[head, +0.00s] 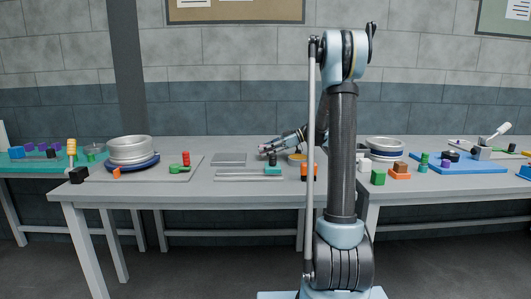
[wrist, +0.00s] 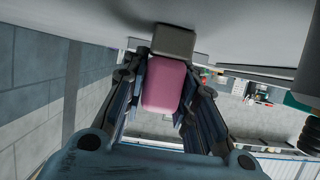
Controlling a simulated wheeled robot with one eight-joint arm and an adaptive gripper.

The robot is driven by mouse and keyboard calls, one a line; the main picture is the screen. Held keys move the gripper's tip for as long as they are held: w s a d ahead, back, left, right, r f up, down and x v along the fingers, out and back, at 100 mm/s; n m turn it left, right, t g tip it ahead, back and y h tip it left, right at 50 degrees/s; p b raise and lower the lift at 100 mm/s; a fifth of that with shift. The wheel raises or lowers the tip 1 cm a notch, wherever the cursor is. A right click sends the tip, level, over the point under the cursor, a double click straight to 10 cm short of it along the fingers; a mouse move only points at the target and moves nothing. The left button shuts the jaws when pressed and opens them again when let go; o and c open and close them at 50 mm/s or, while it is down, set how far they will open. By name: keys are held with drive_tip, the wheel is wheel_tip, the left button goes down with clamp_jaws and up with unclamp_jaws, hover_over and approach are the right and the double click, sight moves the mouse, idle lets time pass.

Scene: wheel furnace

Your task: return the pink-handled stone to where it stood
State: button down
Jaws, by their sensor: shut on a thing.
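The pink-handled stone (wrist: 163,84) is between the fingers of my gripper (wrist: 165,100) in the wrist view. Its pink handle lies between both fingers, and its grey-brown block end (wrist: 174,40) sticks out past the fingertips, close to a grey surface. In the head view my gripper (head: 275,146) is low over the middle of the grey table (head: 235,187), pointing left. The stone is too small there to make out well. I cannot tell whether it touches the table.
Left on the table stand stacked metal bowls (head: 129,145) and a grey board (head: 185,173) with red and green pieces. Flat grey plates (head: 229,159) lie left of my gripper. An orange-black piece (head: 308,172) is near the front. A blue tray (head: 458,163) is at right.

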drive_tip(key=c, duration=1.3)
unclamp_jaws()
drive_tip(key=shift+f, duration=0.1)
drive_tip(key=v, duration=1.2)
